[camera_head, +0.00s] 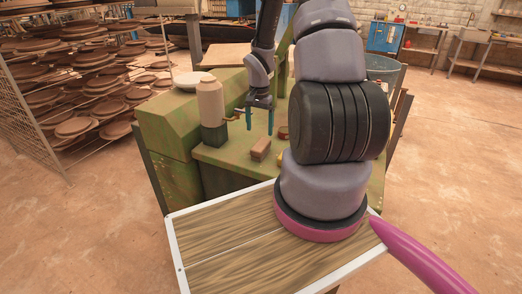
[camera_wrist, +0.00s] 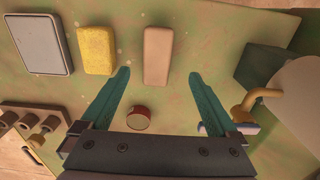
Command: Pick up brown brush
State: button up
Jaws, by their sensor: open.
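A block-shaped brown brush (camera_head: 260,149) lies on the green work surface in the head view. In the wrist view its plain, pinkish-brown top (camera_wrist: 158,55) shows, and its underside is hidden. My gripper (camera_head: 260,129) is above the surface, pointing down, with its two teal fingers apart and nothing between them. In the wrist view the brush lies beyond the fingers (camera_wrist: 158,76), lined up with the gap between them. The fingers look apart from the brush.
A yellow sponge (camera_wrist: 96,50) and a grey box (camera_wrist: 43,44) lie left of the brush. In the head view, a beige-topped container (camera_head: 210,103) stands left of the gripper.

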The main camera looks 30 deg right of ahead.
aim_at(261, 144)
jog(key=f, duration=0.9)
jog(key=shift+s+d+f, duration=0.1)
jog(key=shift+d+f, duration=0.1)
jog(key=shift+d, duration=0.05)
grip_shut()
